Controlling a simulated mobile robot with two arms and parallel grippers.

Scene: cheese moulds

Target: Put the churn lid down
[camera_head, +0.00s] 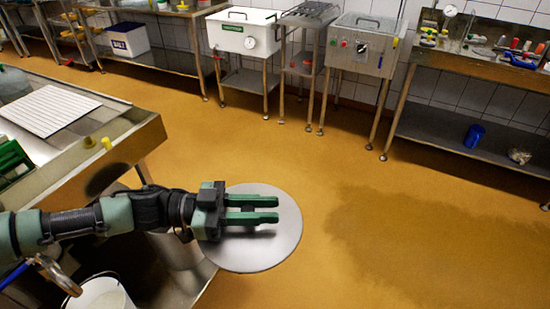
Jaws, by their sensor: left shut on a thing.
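The churn lid (262,252) is a flat round grey metal disc in the lower middle of the head view. My left gripper (277,210) reaches in from the left and lies over the lid's upper face. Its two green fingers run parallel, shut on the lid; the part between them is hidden. The lid appears level, with the floor around its right side. I cannot tell its exact height. My right gripper is out of view.
A steel table (140,130) with a white ribbed mat (48,110) stands at left. A white bucket (100,298) is at bottom left. Steel benches, a white vat (243,34) and a steel unit (362,45) line the back wall. The orange floor (400,220) is clear at right.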

